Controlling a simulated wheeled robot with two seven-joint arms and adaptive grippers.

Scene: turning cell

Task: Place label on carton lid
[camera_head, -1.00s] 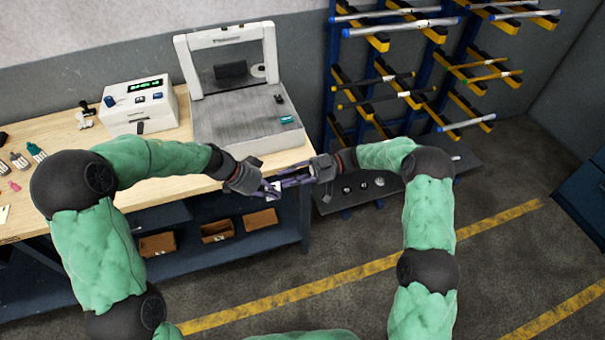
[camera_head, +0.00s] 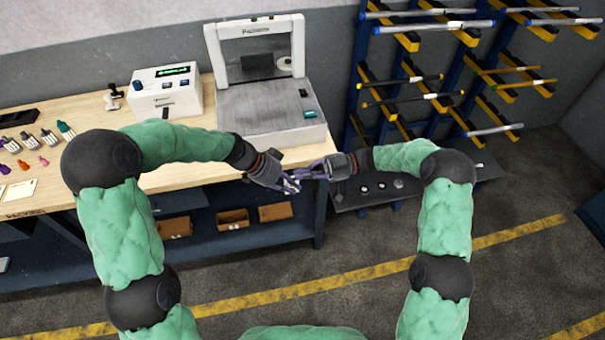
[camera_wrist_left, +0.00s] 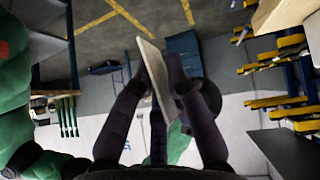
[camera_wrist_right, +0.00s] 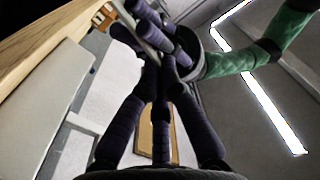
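A thin, flat, pale piece, which looks like the label (camera_wrist_left: 153,80), is between the fingers of my left gripper (camera_wrist_left: 157,72) in the left wrist view. My left gripper is shut on it, and in the head view it is in front of the bench edge (camera_head: 284,182). My right gripper (camera_head: 325,170) faces it from the right, tips close together. In the right wrist view my right fingertips (camera_wrist_right: 160,75) draw together near the lower end of the pale piece (camera_wrist_right: 147,40); whether they grip it is hidden. I cannot make out a carton lid.
The wooden bench (camera_head: 190,178) carries a white device with a display (camera_head: 165,92), a white framed machine (camera_head: 265,110), a stamp (camera_head: 113,97) and several small bottles (camera_head: 47,137). Open bins (camera_head: 232,219) sit below. A blue rack with bars (camera_head: 425,80) stands at the right; the floor in front is clear.

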